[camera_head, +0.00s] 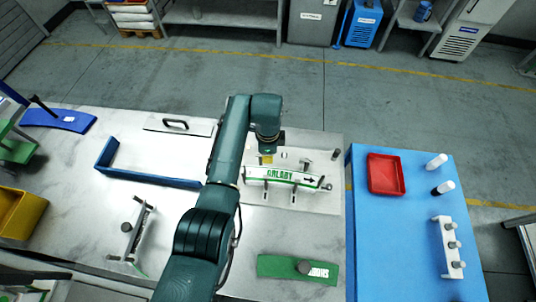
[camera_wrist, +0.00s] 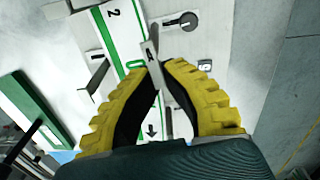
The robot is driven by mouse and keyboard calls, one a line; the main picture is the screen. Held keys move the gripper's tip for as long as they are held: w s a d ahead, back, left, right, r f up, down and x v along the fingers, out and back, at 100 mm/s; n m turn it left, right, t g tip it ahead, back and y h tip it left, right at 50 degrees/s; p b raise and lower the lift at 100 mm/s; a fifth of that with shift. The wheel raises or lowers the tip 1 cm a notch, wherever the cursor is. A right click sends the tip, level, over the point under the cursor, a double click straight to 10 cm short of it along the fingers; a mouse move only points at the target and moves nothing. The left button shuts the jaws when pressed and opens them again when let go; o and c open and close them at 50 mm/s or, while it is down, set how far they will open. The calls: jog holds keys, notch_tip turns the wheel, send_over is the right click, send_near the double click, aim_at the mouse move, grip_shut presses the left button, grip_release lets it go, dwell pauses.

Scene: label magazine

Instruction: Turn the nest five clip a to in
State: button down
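The nest (camera_head: 300,190) is a pale plate on the bench, right of my arm in the head view. It carries a curved white and green label (camera_head: 283,176) with lettering and an arrow. In the wrist view the label strip (camera_wrist: 122,48) runs beneath a narrow grey clip marked A (camera_wrist: 149,56). My gripper (camera_wrist: 159,66) has yellow fingers with black pads. Its tips are close together on either side of clip A and look shut on it. The fingers partly hide the clip's lower part. In the head view my gripper (camera_head: 267,159) is just above the label's top edge.
Another clip (camera_wrist: 97,72) and a dark knob (camera_wrist: 187,20) lie beside the strip. A green curved plate (camera_head: 280,267), a blue-edged tray (camera_head: 150,178) and a bracket (camera_head: 133,232) are on the bench. A blue table (camera_head: 400,230) holds a red tray (camera_head: 386,174) and white bottles.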

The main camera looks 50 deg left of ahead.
jog(key=shift+f, duration=0.15)
jog(key=a+n, duration=0.1)
jog(key=n, duration=0.3)
jog(key=a+n+b, duration=0.1)
jog(key=n, duration=0.8)
jog(key=shift+w+a+b, duration=0.25)
jog(key=shift+a+b, duration=0.15)
jog(key=shift+s+a+n, duration=0.15)
jog(key=shift+a+n, duration=0.05)
jog(key=shift+n, duration=0.95)
jog(key=shift+s+a+n, duration=0.1)
jog(key=shift+a+n, duration=0.1)
jog(key=shift+n, duration=0.95)
jog(key=c, duration=1.2)
grip_release()
jog(key=shift+o, duration=0.2)
